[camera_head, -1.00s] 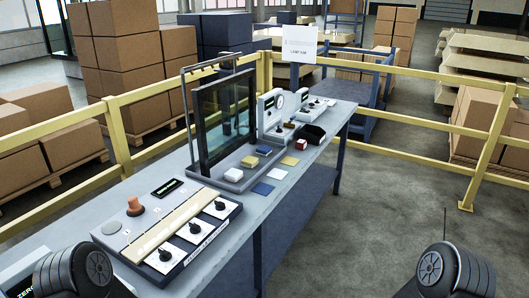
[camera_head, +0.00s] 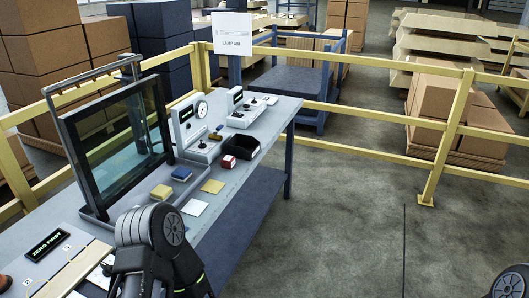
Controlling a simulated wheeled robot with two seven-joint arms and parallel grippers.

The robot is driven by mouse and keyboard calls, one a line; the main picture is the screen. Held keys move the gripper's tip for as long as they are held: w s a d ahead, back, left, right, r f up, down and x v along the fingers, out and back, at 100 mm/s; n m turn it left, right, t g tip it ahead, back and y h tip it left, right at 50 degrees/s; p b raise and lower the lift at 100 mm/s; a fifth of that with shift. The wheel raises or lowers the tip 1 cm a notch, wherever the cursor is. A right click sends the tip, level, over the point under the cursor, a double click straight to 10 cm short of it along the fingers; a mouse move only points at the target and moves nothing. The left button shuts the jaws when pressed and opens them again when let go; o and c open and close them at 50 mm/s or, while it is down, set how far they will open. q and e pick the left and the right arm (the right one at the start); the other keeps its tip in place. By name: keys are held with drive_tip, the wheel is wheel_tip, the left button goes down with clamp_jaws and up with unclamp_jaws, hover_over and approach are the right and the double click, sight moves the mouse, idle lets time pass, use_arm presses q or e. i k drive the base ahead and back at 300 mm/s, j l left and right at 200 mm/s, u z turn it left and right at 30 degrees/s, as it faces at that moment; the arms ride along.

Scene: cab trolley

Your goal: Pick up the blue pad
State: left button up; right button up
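The blue pad (camera_head: 181,173) is a small blue block near the foot of a dark-framed glass panel on the bench. A yellow pad (camera_head: 161,192) lies just nearer than it. Flat yellow (camera_head: 212,186) and white (camera_head: 194,207) squares lie to their right on the bench top. My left arm rises from the bottom, short of the blue pad in the picture and apart from it. It covers part of the bench, and the white pad and flat blue square do not show. Only a bit of my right arm shows at the lower right corner. Neither gripper's fingers are visible.
The framed glass panel (camera_head: 122,135) stands left of the pads. Behind are a dial gauge unit (camera_head: 190,122), a red-and-white box (camera_head: 229,161) and a black bin (camera_head: 242,149). A yellow railing (camera_head: 372,124) runs behind the bench. The floor at right is clear.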

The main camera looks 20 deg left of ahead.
sight(181, 174)
drive_tip(key=i+l+z, duration=0.1)
drive_tip(key=i, duration=0.75)
drive_tip(key=i+l+z, duration=0.1)
drive_tip(key=i, duration=0.75)
drive_tip(key=i+l+u, duration=0.1)
drive_tip(key=i+u, duration=0.4)
drive_tip(key=i+l+u, duration=0.25)
drive_tip(key=u, duration=0.25)
drive_tip(key=i+l+u, duration=0.3)
drive_tip(key=u, duration=0.15)
drive_tip(key=i+l+u, duration=0.2)
drive_tip(key=l+u, duration=0.3)
drive_tip(key=i+l+u, duration=0.1)
drive_tip(key=l+u, duration=0.9)
drive_tip(key=l, duration=0.15)
